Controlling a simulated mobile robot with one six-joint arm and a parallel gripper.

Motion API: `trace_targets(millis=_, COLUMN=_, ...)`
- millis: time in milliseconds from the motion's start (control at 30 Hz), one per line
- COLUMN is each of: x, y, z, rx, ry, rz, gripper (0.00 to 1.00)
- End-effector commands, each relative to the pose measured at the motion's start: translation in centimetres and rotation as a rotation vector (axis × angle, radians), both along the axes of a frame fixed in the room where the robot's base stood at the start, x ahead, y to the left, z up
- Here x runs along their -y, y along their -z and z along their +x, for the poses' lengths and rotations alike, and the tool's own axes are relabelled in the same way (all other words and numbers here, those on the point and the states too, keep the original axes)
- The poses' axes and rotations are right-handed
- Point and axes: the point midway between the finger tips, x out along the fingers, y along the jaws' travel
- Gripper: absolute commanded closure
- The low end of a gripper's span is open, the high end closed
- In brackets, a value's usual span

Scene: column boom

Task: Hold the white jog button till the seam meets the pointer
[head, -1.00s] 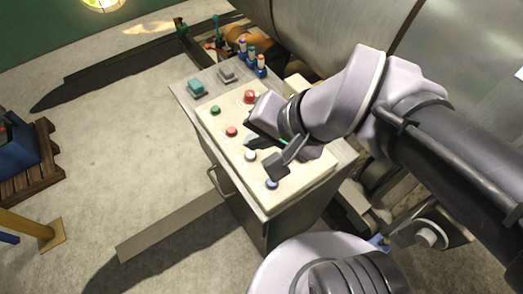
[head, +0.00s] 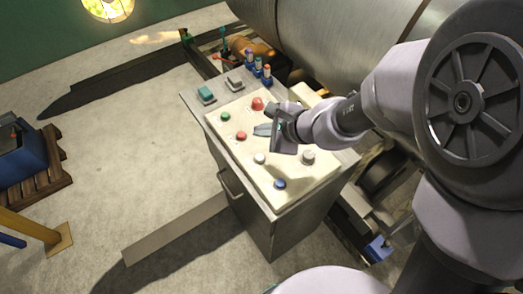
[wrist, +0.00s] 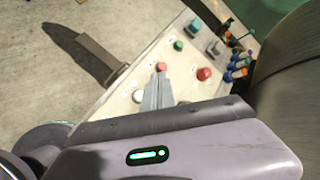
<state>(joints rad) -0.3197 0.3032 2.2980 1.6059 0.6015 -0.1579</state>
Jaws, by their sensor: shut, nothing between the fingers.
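The white jog button (head: 259,158) is on the cream control panel (head: 262,182), below the small red button. It also shows in the wrist view (wrist: 138,96), left of the fingers. My gripper (head: 268,130) is shut and empty over the panel, up and right of the white button in the head view. In the wrist view its fingers (wrist: 159,78) point toward the small red button. Whether the fingers touch the panel is hard to tell. The metal drum (head: 340,25) is behind the panel with a dark line (head: 412,20) across it, perhaps the seam. I cannot make out the pointer.
The panel also has a green button (head: 225,117), small red button (head: 241,135), large red button (head: 257,103), blue button (head: 280,184) and grey knob (head: 308,157). Small bottles (head: 258,66) stand at its back. Open floor (head: 130,150) lies left.

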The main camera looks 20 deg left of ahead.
Motion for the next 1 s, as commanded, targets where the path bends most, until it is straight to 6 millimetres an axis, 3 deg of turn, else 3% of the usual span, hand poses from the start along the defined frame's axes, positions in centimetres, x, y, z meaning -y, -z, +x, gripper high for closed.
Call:
trace_targets(millis=633, x=0.0, y=8.3, z=0.0, rx=0.0, ry=0.0, rz=0.0, gripper=1.0)
trace_targets(millis=1000, x=0.0, y=8.6, z=0.0, rx=0.0, ry=0.0, rz=0.0, gripper=1.0)
